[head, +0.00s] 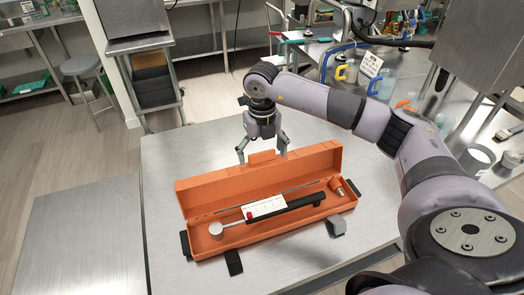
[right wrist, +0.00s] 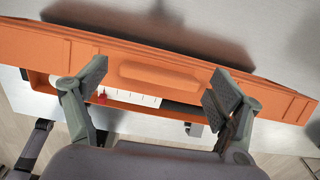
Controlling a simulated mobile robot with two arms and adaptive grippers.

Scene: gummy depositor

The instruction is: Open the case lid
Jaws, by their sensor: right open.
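The orange case (head: 285,229) lies on the metal table with its inside showing. Its long orange lid (head: 212,184) is raised along the back edge. Inside lie a black-handled tool with a round metal end (head: 217,229), a thin rod, a small metal fitting and a white label (head: 264,207) with a red part at its end. My right gripper (head: 262,151) is open at the lid's top edge, its fingers on either side of the orange handle (head: 262,157). In the right wrist view the lid handle (right wrist: 165,75) lies between the spread fingers; contact is unclear.
The metal table (head: 190,150) is clear behind and left of the case. A lower metal surface (head: 85,235) adjoins at left. A cluttered bench (head: 330,60) with bottles and a blue-handled jug (head: 347,70) stands at back right. A stool (head: 82,66) stands at back left.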

